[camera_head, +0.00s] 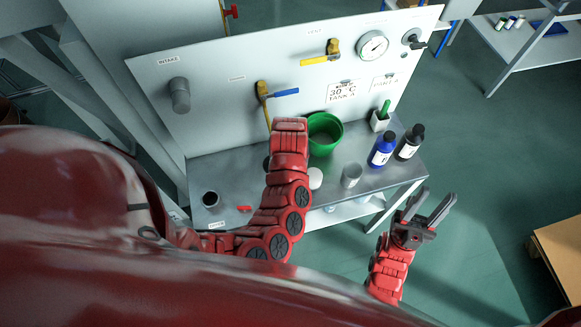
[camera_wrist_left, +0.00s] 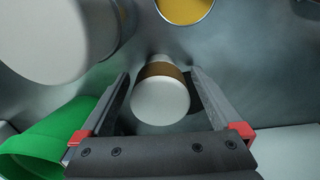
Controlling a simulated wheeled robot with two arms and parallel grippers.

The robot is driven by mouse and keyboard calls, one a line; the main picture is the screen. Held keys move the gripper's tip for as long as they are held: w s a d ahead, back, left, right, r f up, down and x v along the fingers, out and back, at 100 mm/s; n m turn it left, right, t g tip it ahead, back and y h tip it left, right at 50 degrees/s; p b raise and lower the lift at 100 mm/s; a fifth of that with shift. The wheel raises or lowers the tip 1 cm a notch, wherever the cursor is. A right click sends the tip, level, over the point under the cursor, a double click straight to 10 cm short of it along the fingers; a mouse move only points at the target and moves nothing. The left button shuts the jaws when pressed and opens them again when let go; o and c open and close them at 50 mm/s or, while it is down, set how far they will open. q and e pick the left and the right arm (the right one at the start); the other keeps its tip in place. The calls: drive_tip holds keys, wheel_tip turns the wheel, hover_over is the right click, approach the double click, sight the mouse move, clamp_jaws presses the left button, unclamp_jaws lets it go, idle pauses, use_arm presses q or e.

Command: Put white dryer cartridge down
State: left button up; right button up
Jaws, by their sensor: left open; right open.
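The white dryer cartridge (camera_wrist_left: 160,98), with a brown band, is between the fingers of my left gripper (camera_wrist_left: 160,80) in the left wrist view. The fingers are spread, with a gap visible on the cartridge's right side. It appears to stand on the grey worktop. In the head view a white round top (camera_head: 315,178), probably the cartridge, shows beside my left forearm, which hides the left gripper there. My right gripper (camera_head: 428,213) is open and empty, off the worktop's front right corner.
A green bucket (camera_head: 325,134), a grey cup (camera_head: 351,176), a blue bottle (camera_head: 382,150) and a black bottle (camera_head: 409,143) stand on the worktop (camera_head: 335,205). The panel (camera_head: 225,75) with valves and a gauge rises behind. A large pale cylinder (camera_wrist_left: 60,35) is close to the left gripper.

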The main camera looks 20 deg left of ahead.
use_arm(q)
clamp_jaws()
idle(0.3)
drive_tip(key=shift+r, duration=0.1)
